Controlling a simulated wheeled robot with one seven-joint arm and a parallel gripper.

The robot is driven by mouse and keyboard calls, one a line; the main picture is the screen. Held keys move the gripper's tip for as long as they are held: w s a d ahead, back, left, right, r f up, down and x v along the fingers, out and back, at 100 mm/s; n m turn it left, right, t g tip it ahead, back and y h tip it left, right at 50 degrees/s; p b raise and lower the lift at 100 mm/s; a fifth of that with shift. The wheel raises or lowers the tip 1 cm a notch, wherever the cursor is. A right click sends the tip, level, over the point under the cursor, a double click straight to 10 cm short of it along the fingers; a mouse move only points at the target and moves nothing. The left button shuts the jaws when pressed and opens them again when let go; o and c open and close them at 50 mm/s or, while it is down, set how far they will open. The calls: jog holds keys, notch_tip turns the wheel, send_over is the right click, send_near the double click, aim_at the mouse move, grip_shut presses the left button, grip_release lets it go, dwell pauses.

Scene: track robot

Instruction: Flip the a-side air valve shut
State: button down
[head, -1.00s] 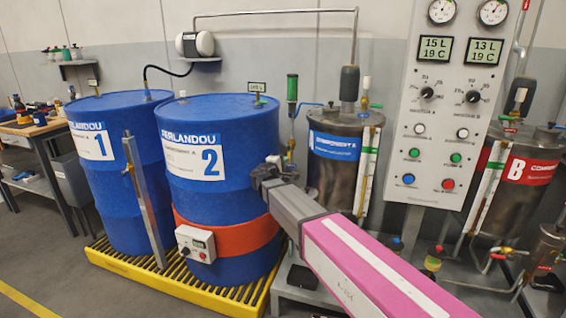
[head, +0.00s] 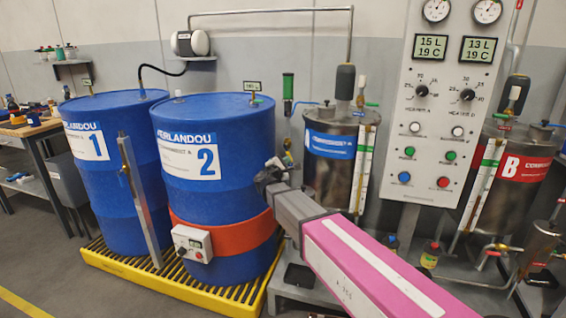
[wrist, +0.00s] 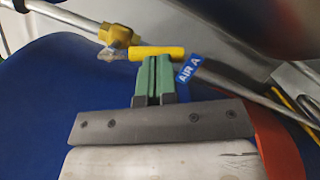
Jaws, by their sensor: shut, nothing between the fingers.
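In the wrist view, the a-side air valve has a yellow body (wrist: 118,35) on a thin metal pipe. Its yellow lever (wrist: 158,53) points right from the body, roughly the way the pipe runs; its exact angle is hard to tell. A blue "AIR A" tag (wrist: 188,68) hangs just right of the lever. My gripper (wrist: 153,62) is shut and empty, its green fingertips just below the lever, at or very near it; contact is unclear. In the head view my gripper (head: 268,174) is beside drum 2, and the valve there is too small to make out.
Blue drum 2 (head: 213,120) with an orange band (head: 235,236) stands close left of my gripper. The component A tank (head: 330,178) is close right. The control panel (head: 445,130) stands farther right. A yellow grated pallet (head: 140,268) lies under the drums.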

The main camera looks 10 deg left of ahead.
jog(key=shift+s+d+r+n+t+y, duration=0.1)
jog(key=shift+d+r+n+t+y, duration=0.3)
jog(key=shift+n, duration=1.55)
jog(key=shift+d+r+n+t+y, duration=0.1)
jog(key=shift+d+r+n+y, duration=0.45)
jog(key=shift+n, duration=1.45)
jog(key=shift+s+d+r+n+t+y, duration=0.2)
jog(key=shift+d+r+n, duration=0.45)
jog(key=shift+n, duration=1.3)
jog(key=shift+w+d+f, duration=0.15)
jog(key=shift+f, duration=0.05)
jog(key=a+f+v, duration=0.1)
jog(key=f+v, duration=0.1)
jog(key=v, duration=1)
jog(key=shift+f, duration=0.45)
